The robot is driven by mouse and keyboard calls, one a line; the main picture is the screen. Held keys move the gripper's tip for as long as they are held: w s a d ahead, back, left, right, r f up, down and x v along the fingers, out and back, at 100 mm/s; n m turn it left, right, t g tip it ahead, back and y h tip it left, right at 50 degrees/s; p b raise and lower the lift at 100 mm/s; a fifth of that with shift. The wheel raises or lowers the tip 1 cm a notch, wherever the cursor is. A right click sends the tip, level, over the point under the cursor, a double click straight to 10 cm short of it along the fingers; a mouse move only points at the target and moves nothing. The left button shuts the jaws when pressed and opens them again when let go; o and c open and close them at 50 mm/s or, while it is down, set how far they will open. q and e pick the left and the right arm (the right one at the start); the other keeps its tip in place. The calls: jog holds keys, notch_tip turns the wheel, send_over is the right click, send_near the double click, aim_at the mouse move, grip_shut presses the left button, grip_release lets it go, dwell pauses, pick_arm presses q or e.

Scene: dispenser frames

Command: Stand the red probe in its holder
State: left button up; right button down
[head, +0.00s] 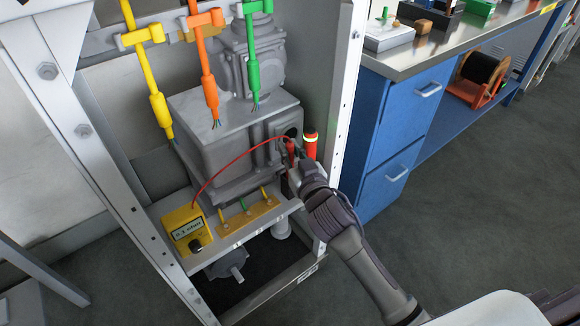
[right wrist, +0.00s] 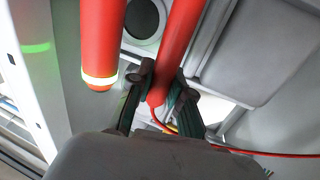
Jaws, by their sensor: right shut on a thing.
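The red probe (head: 291,149) is in my right gripper (head: 298,155), beside the grey machine. In the right wrist view the probe (right wrist: 182,42) is a long red rod between the two fingers (right wrist: 168,98), which are shut on it near its cable end. A thin red cable (head: 235,160) runs from it to a yellow meter (head: 187,228). Next to the probe, apart from it, stands a red cylinder with a pale glowing band (head: 310,147); it also shows in the right wrist view (right wrist: 101,45). I cannot clearly make out the probe's holder. My left gripper is not in view.
Yellow (head: 152,85), orange (head: 207,75) and green (head: 251,60) tools hang from a rail above the grey machine (head: 225,140). A white frame post (head: 345,100) stands close to my right arm. Blue drawers (head: 405,125) stand to the right; the floor there is clear.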

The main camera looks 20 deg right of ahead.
jog(key=shift+f, duration=0.35)
notch_tip(320, 180, down, 3)
jog(key=shift+f+b, duration=0.1)
jog(key=shift+b, duration=0.65)
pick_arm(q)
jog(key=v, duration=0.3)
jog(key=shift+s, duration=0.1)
pick_arm(e)
jog(key=shift+f, duration=0.2)
jog(key=c, duration=1.1)
grip_release()
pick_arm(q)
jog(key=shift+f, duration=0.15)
pick_arm(e)
jog(key=shift+r, duration=0.15)
